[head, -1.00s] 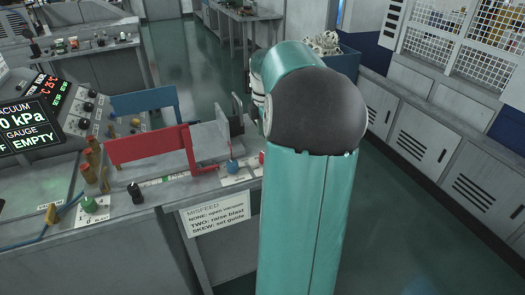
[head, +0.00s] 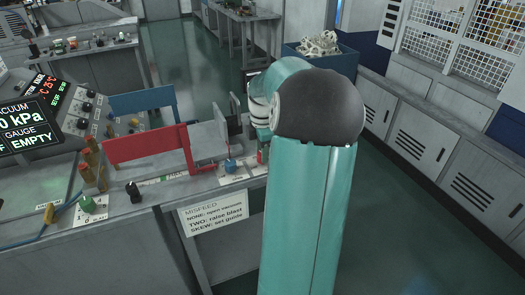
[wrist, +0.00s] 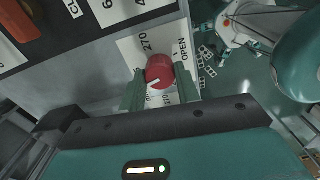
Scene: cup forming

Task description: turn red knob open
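The red knob (wrist: 160,70) is in the middle of the wrist view, on a white dial plate (wrist: 141,44) marked with numbers and OPEN. OPEN is printed at the right of the knob. A white pointer line on the knob points toward the lower left. My gripper (wrist: 160,78) has one teal finger on each side of the knob, very close to it. I cannot tell whether the fingers press on it. In the head view the red knob (head: 260,157) shows only in part, beside my arm at the bench edge. My gripper is hidden there.
A blue knob (head: 230,165) and a red bracket (head: 147,146) are left of the red knob on the bench. Black (head: 133,191) and green (head: 88,204) knobs sit further left. A misfeed sign (head: 213,213) hangs on the front. Floor at the right is clear.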

